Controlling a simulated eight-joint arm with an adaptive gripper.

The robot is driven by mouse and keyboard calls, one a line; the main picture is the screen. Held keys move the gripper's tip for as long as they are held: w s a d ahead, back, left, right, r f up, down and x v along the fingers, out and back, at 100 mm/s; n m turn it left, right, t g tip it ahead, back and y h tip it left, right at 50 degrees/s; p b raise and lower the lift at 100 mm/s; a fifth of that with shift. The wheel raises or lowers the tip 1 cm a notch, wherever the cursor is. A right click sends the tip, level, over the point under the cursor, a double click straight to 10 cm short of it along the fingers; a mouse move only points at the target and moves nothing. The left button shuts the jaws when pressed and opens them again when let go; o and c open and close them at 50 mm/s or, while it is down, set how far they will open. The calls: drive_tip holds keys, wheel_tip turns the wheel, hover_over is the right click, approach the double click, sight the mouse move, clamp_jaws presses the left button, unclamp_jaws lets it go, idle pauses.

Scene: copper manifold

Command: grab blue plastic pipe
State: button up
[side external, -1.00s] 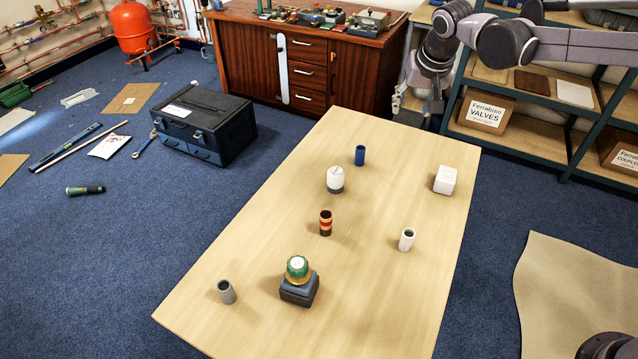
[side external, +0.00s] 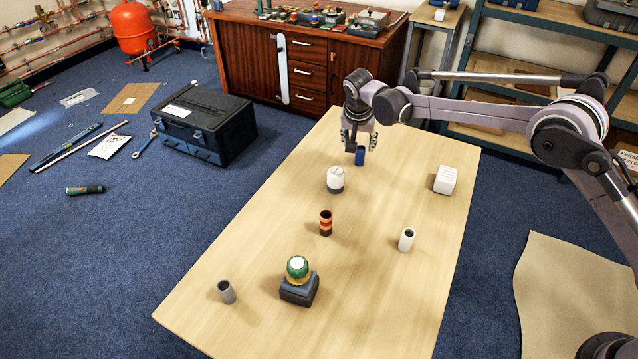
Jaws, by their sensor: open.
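The blue plastic pipe (side external: 360,156) is a short dark blue tube standing upright near the far end of the wooden table. My gripper (side external: 359,147) points down at the pipe, with its fingers open, one on each side of the pipe's upper part in this view. The pipe's lower part shows below the fingers. I cannot tell whether either finger touches it.
A white and grey cylinder (side external: 335,180) stands close, left of the pipe. A white block (side external: 445,180), copper-red tube (side external: 326,223), white tube (side external: 406,240), grey tube (side external: 226,292) and green-topped device (side external: 298,280) are on the table (side external: 370,300). Bare tabletop separates them.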

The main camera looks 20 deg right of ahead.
sight(360, 151)
drive_tip(key=shift+x, duration=3.7)
drive_tip(key=shift+s+d+r, duration=0.1)
drive_tip(key=shift+d, duration=0.05)
drive_tip(key=c, duration=1)
